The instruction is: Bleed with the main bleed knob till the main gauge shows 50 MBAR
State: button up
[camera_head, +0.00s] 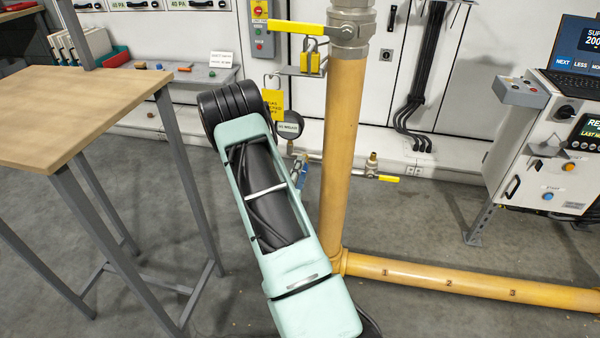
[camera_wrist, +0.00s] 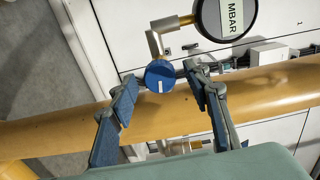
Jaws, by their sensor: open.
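The main bleed knob (camera_wrist: 159,76) is a round blue knob with a white mark, upper middle in the wrist view. It sits on a small metal pipe in front of the yellow gas pipe (camera_wrist: 60,128). A round gauge (camera_wrist: 226,18) marked MBAR shows above right of it, cut by the top edge; its reading cannot be told. My gripper (camera_wrist: 160,85) is open, one finger on each side of the knob; contact cannot be told. In the head view my arm hides the gripper and knob. A dark round disc (camera_head: 290,125) shows beside the yellow pipe.
A wooden-topped table (camera_head: 85,110) stands at left, close to my arm. A yellow pipe (camera_head: 470,283) runs low along the floor to the right. A white control cabinet (camera_head: 545,160) with a laptop stands at right. A yellow-handled valve (camera_head: 375,177) sticks out right of the upright pipe.

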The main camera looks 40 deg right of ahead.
jog(key=v, duration=1.1)
jog(key=shift+s+a, duration=0.25)
jog(key=shift+a, duration=0.05)
dwell(0.5)
